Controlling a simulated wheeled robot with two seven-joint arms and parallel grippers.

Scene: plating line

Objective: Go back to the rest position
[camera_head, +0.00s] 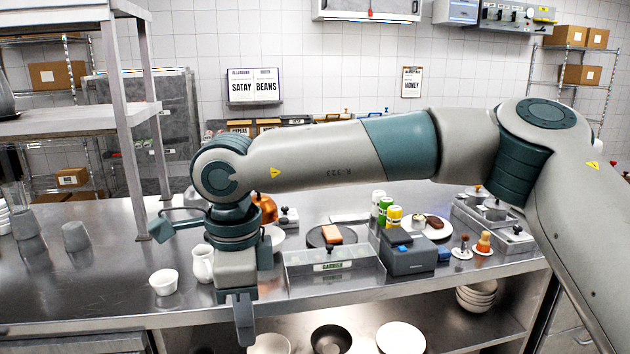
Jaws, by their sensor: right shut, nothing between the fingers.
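My right arm comes in from the right and reaches across the middle of the head view. Its forearm runs left to a wrist that hangs straight down. My right gripper (243,322) points downward at the front edge of the steel counter, left of the clear garnish bin. Its fingers look shut together, with nothing between them. My left gripper is not in the frame.
On the steel counter (100,285) are a white cup (163,282), a white jug (203,264), a clear garnish bin (333,274), a grey box (408,258) and bottles (394,215). A steel shelf (133,130) stands left. Bowls and plates (400,338) lie below.

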